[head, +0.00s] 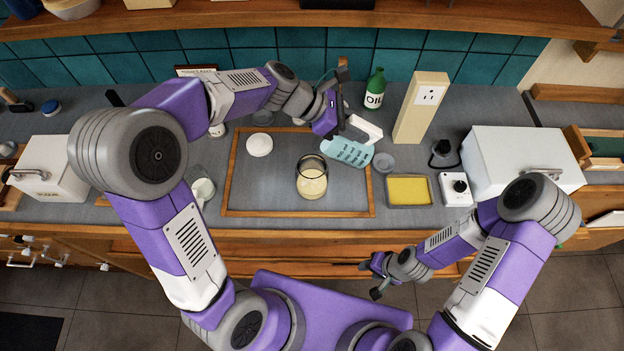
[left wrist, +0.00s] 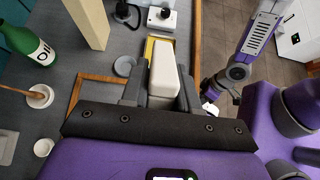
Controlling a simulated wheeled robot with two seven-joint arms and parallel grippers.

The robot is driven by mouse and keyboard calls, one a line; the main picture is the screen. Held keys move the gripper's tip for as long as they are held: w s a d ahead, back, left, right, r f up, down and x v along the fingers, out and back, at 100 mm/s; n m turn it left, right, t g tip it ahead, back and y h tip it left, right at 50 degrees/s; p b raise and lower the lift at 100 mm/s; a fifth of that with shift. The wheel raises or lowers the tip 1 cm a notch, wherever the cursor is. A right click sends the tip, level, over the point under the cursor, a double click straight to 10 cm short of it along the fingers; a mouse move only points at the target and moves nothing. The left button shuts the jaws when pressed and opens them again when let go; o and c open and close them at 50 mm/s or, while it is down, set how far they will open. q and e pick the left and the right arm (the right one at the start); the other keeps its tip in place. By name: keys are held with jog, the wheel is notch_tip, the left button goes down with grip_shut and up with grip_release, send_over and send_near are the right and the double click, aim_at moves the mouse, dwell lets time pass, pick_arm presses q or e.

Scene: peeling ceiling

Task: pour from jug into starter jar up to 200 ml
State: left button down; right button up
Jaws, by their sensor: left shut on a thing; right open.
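The starter jar (head: 312,184) is clear glass with cream-coloured contents in its lower part and stands on the wood-framed grey work area. The jug (head: 345,153) is pale blue with dark markings and a white handle (head: 365,129). It is up and right of the jar in the head view and looks tilted; I cannot see any stream from it. My left gripper (head: 342,124) is shut on the jug's handle, which shows between the dark fingers in the left wrist view (left wrist: 163,75). The jug's body is hidden there. My right gripper (head: 364,279) is open and empty before the counter.
A wooden frame (head: 228,172) edges the work area; a white round thing (head: 259,145) lies inside it. Right of it are a yellow-filled tray (head: 408,190), a small grey dish (head: 383,162) and a socket post (head: 421,108). A green oil bottle (head: 375,88) stands behind.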

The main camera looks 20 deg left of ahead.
pick_arm(q)
jog(key=shift+a+h+b, duration=0.2)
jog(key=shift+h+b, duration=0.1)
jog(key=shift+b, duration=0.4)
jog(key=shift+d+r+p, duration=0.1)
jog(key=shift+p, duration=0.3)
jog(key=y+p, duration=0.1)
jog(key=p, duration=0.2)
jog(key=d+y+p, duration=0.1)
jog(key=p, duration=0.2)
jog(key=y+p, duration=0.1)
jog(key=p, duration=0.3)
jog(key=shift+w+d+g, duration=0.2)
jog(key=shift+d+g, duration=0.05)
jog(key=shift+g, duration=0.05)
jog(key=shift+d+p, duration=0.1)
jog(key=shift+p, duration=0.45)
jog(key=shift+f, duration=0.2)
